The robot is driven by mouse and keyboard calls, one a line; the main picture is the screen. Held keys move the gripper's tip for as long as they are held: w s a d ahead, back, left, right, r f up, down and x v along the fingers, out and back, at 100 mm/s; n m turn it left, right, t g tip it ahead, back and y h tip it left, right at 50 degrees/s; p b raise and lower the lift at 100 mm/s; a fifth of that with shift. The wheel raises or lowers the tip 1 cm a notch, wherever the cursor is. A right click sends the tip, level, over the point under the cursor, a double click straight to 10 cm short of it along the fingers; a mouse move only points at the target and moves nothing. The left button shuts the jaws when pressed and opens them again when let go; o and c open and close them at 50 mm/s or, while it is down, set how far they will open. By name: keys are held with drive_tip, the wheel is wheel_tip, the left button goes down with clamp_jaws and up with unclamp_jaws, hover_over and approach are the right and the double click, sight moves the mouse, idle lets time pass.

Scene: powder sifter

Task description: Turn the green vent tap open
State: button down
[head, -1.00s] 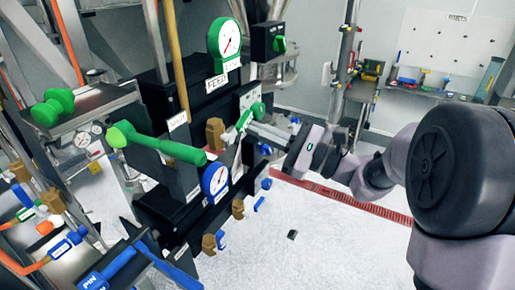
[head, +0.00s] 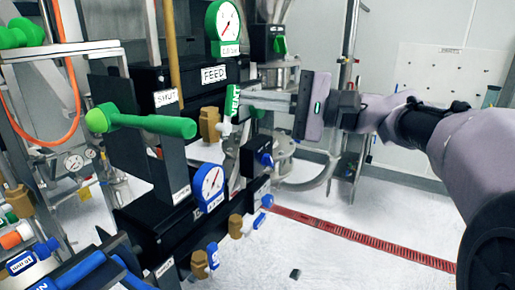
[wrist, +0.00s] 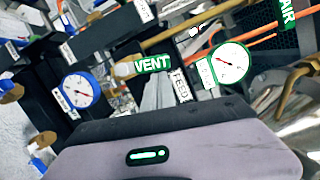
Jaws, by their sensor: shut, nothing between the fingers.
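The green vent tap (head: 233,101) has a handle lettered VENT and stands nearly upright in the head view, beside the FEED label. In the wrist view, its green VENT lettering (wrist: 152,64) lies just beyond my fingertips. My gripper (head: 246,99) comes in from the right with its fingers shut and nothing between them. The fingertips are at the right side of the tap's handle; I cannot tell whether they touch it. The fingers also show in the wrist view (wrist: 160,88). They hide part of what is behind the tap.
A green-rimmed gauge (head: 223,27) sits above the tap and a blue-rimmed gauge (head: 208,187) below it. A long green lever (head: 150,124) sticks out on the left. Brass fittings (head: 209,125) are close by. The floor (head: 340,262) at the lower right is mostly open.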

drive_tip(key=shift+s+a+r+n+b, duration=0.2)
drive_tip(key=shift+s+n+b, duration=0.1)
drive_tip(key=shift+n+b, duration=0.3)
drive_tip(key=shift+s+a+r+n+b, duration=0.1)
drive_tip(key=shift+s+r+n+b, duration=0.15)
drive_tip(key=shift+n+b, duration=0.35)
